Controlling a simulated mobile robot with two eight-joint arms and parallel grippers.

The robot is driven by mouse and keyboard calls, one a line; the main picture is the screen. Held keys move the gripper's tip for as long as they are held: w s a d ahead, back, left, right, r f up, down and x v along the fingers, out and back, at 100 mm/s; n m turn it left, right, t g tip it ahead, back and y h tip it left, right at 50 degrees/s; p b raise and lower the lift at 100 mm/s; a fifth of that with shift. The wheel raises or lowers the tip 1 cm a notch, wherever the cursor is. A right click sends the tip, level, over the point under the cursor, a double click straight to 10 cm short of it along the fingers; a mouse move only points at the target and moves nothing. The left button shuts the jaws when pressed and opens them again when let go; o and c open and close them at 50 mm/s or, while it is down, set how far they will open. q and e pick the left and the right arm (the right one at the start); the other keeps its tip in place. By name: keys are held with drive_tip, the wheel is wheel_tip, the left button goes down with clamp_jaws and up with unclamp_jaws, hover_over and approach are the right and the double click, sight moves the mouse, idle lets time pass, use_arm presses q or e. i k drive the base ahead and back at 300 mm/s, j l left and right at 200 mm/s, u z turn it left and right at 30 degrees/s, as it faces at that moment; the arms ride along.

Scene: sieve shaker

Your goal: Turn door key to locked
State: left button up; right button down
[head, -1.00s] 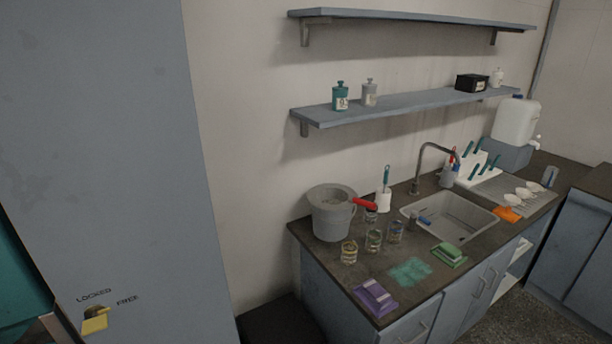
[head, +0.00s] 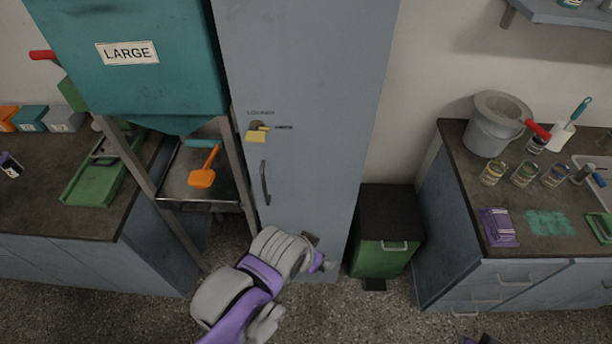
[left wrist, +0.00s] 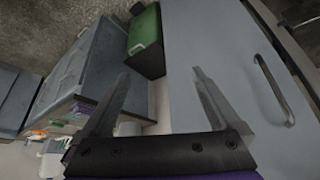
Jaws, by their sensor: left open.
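The door key (head: 257,135) is a small yellow piece on a dark lock in the tall grey cabinet door (head: 300,90). A "LOCKED" label sits above it and a "FREE" label to its right; its upper part seems to point right, toward "FREE". My left gripper (head: 318,258) is low in front of the door, below and right of the key, apart from it. In the left wrist view its two fingers (left wrist: 160,85) are spread with nothing between them. The key is not visible there.
A vertical door handle (head: 264,183) is below the key and shows in the left wrist view (left wrist: 273,88). A teal "LARGE" hopper (head: 150,75) on a frame stands left. A green bin (head: 383,258) and a cluttered counter (head: 470,165) are right.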

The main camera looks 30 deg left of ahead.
sight(258, 136)
drive_tip(key=u, duration=1.65)
